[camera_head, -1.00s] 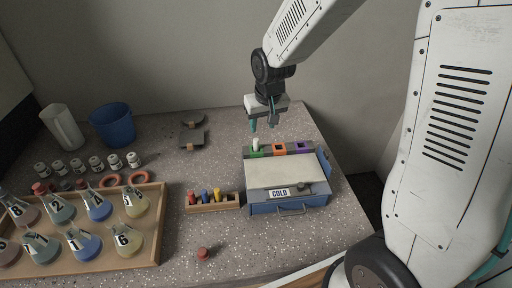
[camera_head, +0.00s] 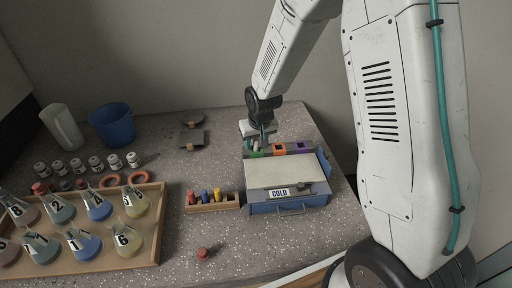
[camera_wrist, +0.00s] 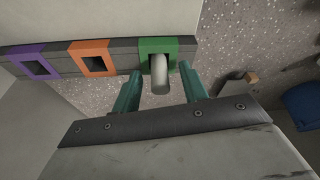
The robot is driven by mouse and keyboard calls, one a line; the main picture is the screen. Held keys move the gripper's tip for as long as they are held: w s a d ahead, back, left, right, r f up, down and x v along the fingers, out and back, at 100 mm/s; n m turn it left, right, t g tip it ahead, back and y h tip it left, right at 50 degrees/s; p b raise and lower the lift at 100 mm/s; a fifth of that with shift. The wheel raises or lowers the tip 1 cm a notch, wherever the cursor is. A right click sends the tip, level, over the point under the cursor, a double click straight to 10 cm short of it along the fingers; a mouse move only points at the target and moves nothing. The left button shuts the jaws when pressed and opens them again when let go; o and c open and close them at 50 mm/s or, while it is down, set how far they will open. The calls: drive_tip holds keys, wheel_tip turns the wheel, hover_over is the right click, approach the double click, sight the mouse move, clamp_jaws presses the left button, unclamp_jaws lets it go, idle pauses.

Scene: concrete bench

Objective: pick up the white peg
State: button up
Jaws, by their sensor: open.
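The white peg (camera_wrist: 160,76) stands in the green-framed socket (camera_wrist: 158,45) of a dark block in the wrist view. My gripper (camera_wrist: 160,88) is open, with one teal finger on each side of the peg and a visible gap to each. In the head view my gripper (camera_head: 259,140) is low over the green socket (camera_head: 255,154) and hides most of the peg. Whether the fingers touch the block cannot be told.
An orange socket (camera_head: 279,149) and a purple socket (camera_head: 303,147) are empty beside the green one. A blue COLD box (camera_head: 288,187) stands in front. A rack with coloured pegs (camera_head: 212,202) is at left, and a blue bucket (camera_head: 112,125) further left.

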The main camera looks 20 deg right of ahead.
drive_tip(key=shift+c, duration=0.3)
clamp_jaws()
drive_tip(key=shift+r, duration=0.1)
drive_tip(key=shift+r, duration=0.55)
wheel_tip(320, 180, up, 2)
drive_tip(key=shift+r, duration=0.15)
drive_tip(key=s+d, duration=0.2)
drive_tip(key=s, duration=0.5)
drive_tip(key=s+d+r, duration=0.1)
drive_tip(key=s+d, duration=0.2)
drive_tip(key=s, duration=0.4)
drive_tip(key=shift+s+d+r, duration=0.2)
drive_tip(key=shift+d, duration=0.15)
